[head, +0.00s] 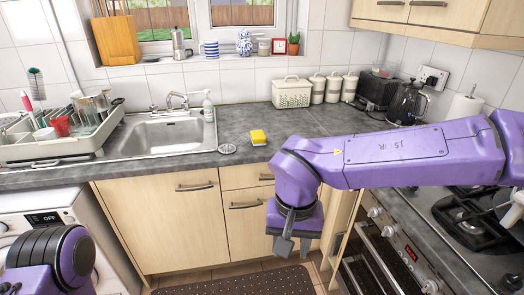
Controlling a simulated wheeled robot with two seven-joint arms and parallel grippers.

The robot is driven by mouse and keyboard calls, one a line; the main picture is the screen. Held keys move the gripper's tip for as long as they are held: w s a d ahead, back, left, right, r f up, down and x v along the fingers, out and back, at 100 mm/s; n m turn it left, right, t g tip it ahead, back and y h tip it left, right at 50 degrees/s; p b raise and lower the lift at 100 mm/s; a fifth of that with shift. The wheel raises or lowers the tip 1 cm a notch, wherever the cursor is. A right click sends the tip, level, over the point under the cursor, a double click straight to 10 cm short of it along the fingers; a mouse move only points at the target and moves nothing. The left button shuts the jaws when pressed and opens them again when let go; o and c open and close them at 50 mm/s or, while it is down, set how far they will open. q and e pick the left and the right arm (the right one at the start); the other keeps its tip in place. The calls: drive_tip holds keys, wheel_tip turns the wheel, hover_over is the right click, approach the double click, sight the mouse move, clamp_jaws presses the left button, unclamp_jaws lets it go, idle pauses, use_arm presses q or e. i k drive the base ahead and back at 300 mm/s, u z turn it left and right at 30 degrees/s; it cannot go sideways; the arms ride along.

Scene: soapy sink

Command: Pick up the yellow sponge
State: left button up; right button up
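The yellow sponge (258,137) lies on the dark grey counter (300,124), to the right of the sink. My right gripper (293,250) hangs low in front of the cabinet drawers, below the counter's front edge and apart from the sponge. Its fingers point down and nothing shows between them; they look somewhat apart. My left arm (50,260) shows only in part at the bottom left, over the washing machine, and its gripper's fingers are not visible.
A round metal sink strainer (227,149) lies left of the sponge. A soap bottle (208,107) stands by the sink (165,135). A loaded dish rack (60,145) is at the left. A cream bread bin (291,93), canisters and a kettle (406,104) stand at the back. The hob (470,215) is right.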

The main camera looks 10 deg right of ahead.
sight(258, 138)
drive_tip(key=z, duration=0.7)
drive_tip(key=i, duration=1.6)
drive_tip(key=u, duration=0.8)
drive_tip(key=i, duration=0.6)
drive_tip(key=u, duration=0.5)
